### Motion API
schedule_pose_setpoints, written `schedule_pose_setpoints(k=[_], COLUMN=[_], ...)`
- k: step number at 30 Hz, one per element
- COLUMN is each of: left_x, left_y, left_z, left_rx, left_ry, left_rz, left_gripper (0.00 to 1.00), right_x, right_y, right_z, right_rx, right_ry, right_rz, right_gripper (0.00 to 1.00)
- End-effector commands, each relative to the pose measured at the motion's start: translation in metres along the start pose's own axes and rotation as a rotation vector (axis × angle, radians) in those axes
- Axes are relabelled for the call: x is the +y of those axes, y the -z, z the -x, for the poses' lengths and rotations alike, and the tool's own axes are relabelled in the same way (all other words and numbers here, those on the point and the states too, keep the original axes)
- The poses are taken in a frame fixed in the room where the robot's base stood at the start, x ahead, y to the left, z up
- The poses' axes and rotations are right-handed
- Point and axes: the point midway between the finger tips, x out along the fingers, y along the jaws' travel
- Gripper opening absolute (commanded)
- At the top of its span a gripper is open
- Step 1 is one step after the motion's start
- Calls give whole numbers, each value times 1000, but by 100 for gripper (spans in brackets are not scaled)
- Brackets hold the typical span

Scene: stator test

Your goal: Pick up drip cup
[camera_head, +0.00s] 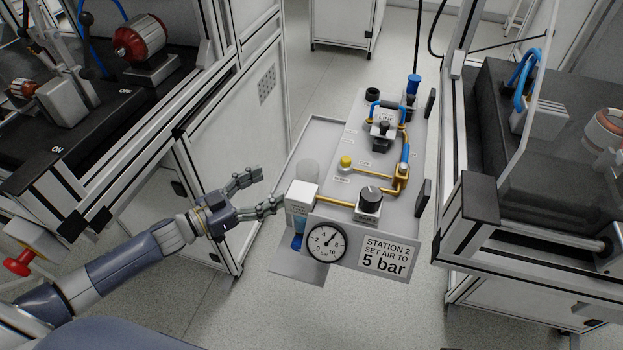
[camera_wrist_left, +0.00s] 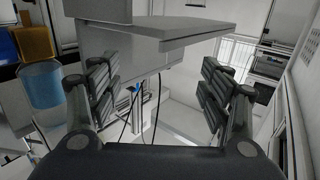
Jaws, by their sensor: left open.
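My left gripper (camera_head: 261,191) is open and empty, just left of the grey station panel's left edge. Its two spread fingers also show in the left wrist view (camera_wrist_left: 160,88), with nothing between them but the background. Below the block is a part with a blue lower end (camera_head: 298,241). A clear bluish cylinder (camera_wrist_left: 42,86) shows left of the fingers in the wrist view. I cannot tell which is the drip cup.
Framed machines stand left and right (camera_head: 478,210). Open floor (camera_head: 260,295) lies below my gripper.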

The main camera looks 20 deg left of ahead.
Motion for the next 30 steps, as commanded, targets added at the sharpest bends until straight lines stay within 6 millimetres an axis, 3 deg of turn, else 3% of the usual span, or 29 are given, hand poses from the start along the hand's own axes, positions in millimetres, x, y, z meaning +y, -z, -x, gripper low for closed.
schedule_pose_setpoints(k=[5,9,15,22,30], left_x=[12,14,14,16,18], left_y=[11,14,14,13,13], left_z=[-7,-26,-51,-65,-101], left_rx=[28,33,30,29,29], left_ry=[-53,-56,-53,-53,-51], left_rz=[2,2,2,2,1], left_gripper=[72,72,72,72,72], right_x=[0,1,1,2,2], right_y=[1,2,4,4,3], right_z=[11,21,32,40,64], right_rx=[8,13,20,23,35], right_ry=[-1,-2,-3,-4,-6], right_rz=[-1,-1,-2,-3,-4], right_gripper=[40,40,40,40,40])
